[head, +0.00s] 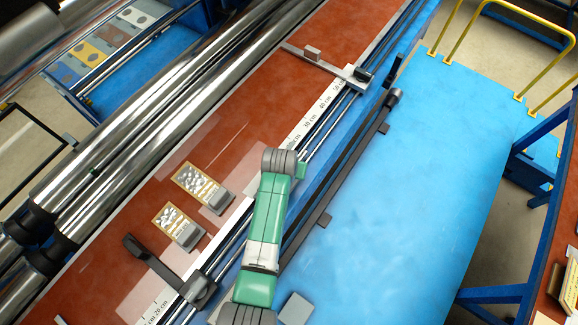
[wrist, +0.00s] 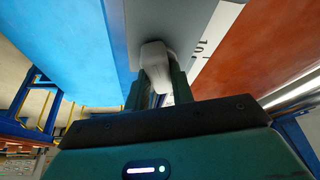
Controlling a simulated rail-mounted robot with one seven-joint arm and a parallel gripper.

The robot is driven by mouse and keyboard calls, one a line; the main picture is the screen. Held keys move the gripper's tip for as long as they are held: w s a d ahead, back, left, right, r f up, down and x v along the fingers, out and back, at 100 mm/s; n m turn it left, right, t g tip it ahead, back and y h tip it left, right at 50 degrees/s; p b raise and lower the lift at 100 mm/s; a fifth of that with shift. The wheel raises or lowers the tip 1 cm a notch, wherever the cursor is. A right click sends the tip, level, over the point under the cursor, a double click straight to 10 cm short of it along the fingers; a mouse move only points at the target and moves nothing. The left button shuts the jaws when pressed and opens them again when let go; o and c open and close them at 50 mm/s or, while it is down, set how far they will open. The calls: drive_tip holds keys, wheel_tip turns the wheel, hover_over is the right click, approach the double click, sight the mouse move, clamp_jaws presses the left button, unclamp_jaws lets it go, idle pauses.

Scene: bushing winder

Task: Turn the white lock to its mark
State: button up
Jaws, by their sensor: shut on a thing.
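The white lock (wrist: 154,55) shows in the wrist view as a small pale rounded piece against the underside or face of a grey block (wrist: 180,16). My gripper (wrist: 157,88) is shut on the lock, with one dark finger on either side of it. The mark for the lock cannot be made out. In the head view my green and white arm crosses the rail beside the ruler, and I cannot make out the lock or the fingertips there.
A white centimetre ruler (head: 296,137) runs along the red-brown table (head: 275,92). A dark stop (head: 150,262) and a grey crossbar (head: 318,62) stand on the rail. Two cards (head: 196,184) (head: 174,224) lie left of my arm.

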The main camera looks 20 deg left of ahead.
drive_tip(key=shift+a+m+h+b, duration=0.15)
drive_tip(key=shift+m+h, duration=0.25)
drive_tip(key=shift+m, duration=0.6)
drive_tip(key=shift+d+m+h+b, duration=0.15)
drive_tip(key=shift+m+h, duration=0.25)
drive_tip(key=shift+m, duration=0.6)
drive_tip(key=shift+a, duration=0.1)
drive_tip(key=o, duration=1)
drive_tip(key=v, duration=0.8)
drive_tip(key=shift+w+p, duration=0.1)
drive_tip(key=shift+p, duration=0.2)
